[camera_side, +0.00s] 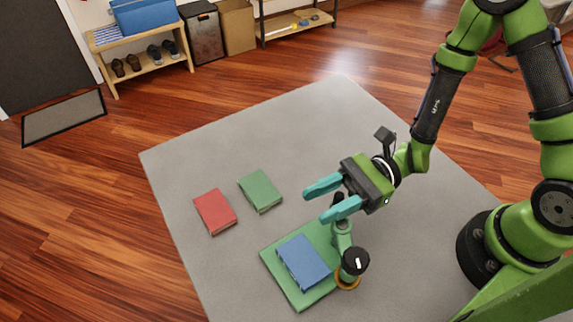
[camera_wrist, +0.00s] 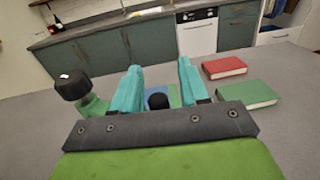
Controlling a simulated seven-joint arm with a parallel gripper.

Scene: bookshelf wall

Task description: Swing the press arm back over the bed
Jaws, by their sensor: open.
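The press has a green bed (camera_side: 318,291) with a blue book (camera_side: 303,262) lying on it. Its post has a black cap (camera_side: 355,261), and an orange ring (camera_side: 347,283) shows low at the post. The green press arm (camera_side: 342,235) runs from the post along the bed's right side, clear of the book, to a black knob (camera_side: 339,199). My gripper (camera_side: 318,203) is open, its teal fingers near the knob. In the wrist view the knob (camera_wrist: 158,101) shows between the fingers; contact cannot be told. The black cap (camera_wrist: 72,85) stands left of them.
A red book (camera_side: 215,211) and a green book (camera_side: 261,191) lie on the grey table (camera_side: 290,130), left of my gripper and beyond the bed. The table's far part is clear. A bench with shoes (camera_side: 140,68) stands on the floor beyond.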

